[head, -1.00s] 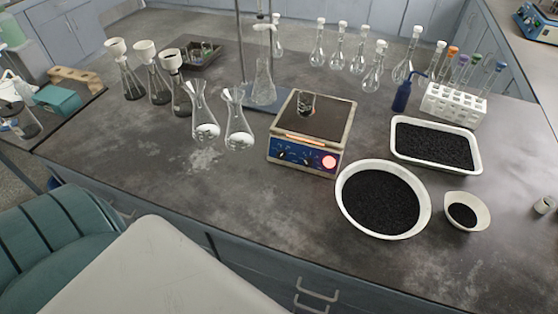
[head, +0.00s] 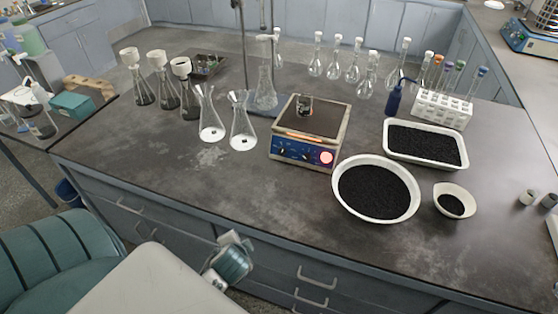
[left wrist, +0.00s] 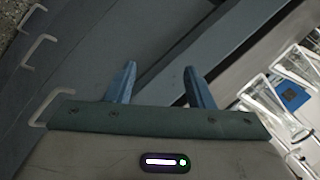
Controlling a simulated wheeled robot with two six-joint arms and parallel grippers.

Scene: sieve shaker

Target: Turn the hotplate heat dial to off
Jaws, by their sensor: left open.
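The hotplate (head: 311,119) stands on the bench in the head view, with a dark top and a blue front panel (head: 293,151). The panel carries small dark dials with pale marks, too small to read, and a bright red-pink lamp (head: 327,157) at its right. An orange-lit strip runs above the panel. A small glass beaker (head: 304,106) stands on the top. In the left wrist view my left gripper (left wrist: 159,72) is open and empty, its two blue-grey fingers apart. The hotplate's blue panel (left wrist: 291,97) seems to show at that view's right edge. My right gripper is not in view.
Flasks (head: 242,128) stand left of the hotplate. A round white bowl (head: 337,206) of black grains stands close at its right front, with a white tray (head: 465,163) behind. The bench front before the hotplate is clear. Drawer handles (head: 318,283) stick out below.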

